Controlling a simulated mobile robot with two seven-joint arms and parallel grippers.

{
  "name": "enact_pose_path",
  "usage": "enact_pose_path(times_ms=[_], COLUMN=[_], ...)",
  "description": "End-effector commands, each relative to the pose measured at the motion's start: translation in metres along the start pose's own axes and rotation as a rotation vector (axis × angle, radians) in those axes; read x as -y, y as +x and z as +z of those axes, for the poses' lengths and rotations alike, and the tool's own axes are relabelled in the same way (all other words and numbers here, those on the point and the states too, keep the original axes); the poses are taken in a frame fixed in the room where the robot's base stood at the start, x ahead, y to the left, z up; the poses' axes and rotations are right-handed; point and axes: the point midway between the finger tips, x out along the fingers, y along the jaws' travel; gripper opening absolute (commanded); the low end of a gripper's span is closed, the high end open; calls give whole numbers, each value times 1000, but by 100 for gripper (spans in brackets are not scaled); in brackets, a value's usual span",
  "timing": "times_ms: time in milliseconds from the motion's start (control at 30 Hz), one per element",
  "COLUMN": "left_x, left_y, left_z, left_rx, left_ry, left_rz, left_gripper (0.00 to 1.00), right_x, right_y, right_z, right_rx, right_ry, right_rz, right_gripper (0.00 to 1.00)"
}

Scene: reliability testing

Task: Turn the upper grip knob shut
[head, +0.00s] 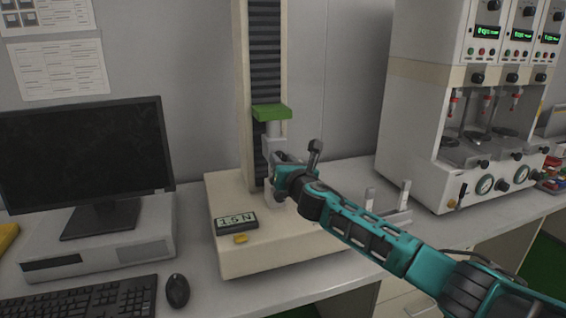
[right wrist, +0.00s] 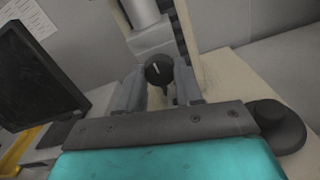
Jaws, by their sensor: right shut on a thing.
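The upper grip (head: 273,143) is a grey block hanging under the green crosshead (head: 272,112) of the testing machine. Its dark round knob (right wrist: 158,70) has a short pale mark, slightly tilted, in the right wrist view. My right gripper (head: 277,168) is at the grip, and its two grey fingers stand on either side of the knob in the right wrist view (right wrist: 158,84). It is shut on the knob. In the head view the gripper and wrist hide the knob. My left gripper is out of view.
A small display (head: 237,221) and a yellow piece (head: 241,239) are on the machine's base (head: 262,262). A monitor (head: 85,160), keyboard (head: 85,300) and mouse (head: 178,290) stand left. A white instrument with green readouts (head: 420,150) stands right.

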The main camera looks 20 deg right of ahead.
Motion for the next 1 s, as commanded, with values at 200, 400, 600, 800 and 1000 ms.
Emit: enact_pose_path(times_ms=[200, 400, 600, 800, 1000], left_x=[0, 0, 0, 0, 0], left_y=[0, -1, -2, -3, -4], left_z=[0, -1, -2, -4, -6], left_rx=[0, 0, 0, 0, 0], left_ry=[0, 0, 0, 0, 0], left_rz=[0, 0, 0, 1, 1], left_gripper=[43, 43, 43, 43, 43], right_x=[0, 0, 0, 0, 0], right_y=[0, 0, 0, 0, 0], right_z=[0, 0, -1, -1, -1], right_rx=[-1, -1, -2, -2, -2], right_ry=[4, 51, 171, 348, 540], right_rz=[0, 0, -1, 0, -1], right_gripper=[5, 5, 5, 5, 5])
